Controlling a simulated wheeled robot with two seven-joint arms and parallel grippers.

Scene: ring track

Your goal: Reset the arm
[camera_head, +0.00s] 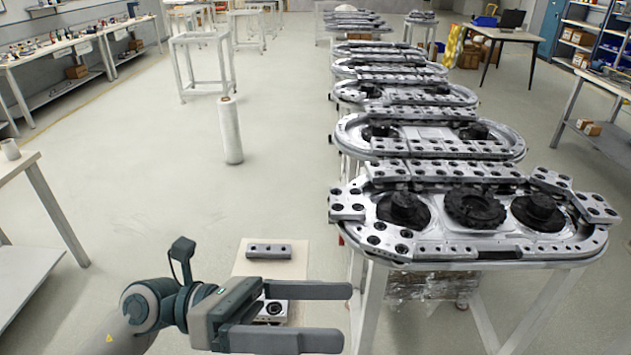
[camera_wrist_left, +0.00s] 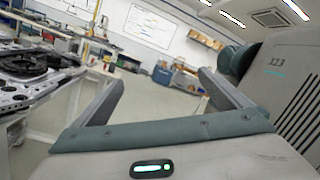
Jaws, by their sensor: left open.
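My left gripper (camera_head: 345,315) reaches in from the lower left in the head view, with its two long grey fingers spread apart and nothing between them. It points right, toward the near end of the ring track table. In the left wrist view its fingers (camera_wrist_left: 165,100) are also wide apart and empty, with floor and room behind them. My right gripper is in neither view.
The nearest ring track (camera_head: 470,255) carries black wheels and metal blocks, just right of the gripper. A small board (camera_head: 240,262) with metal blocks lies below and behind the gripper. A white roll (camera_head: 231,130) stands on open floor. A bench (camera_head: 15,165) stands left.

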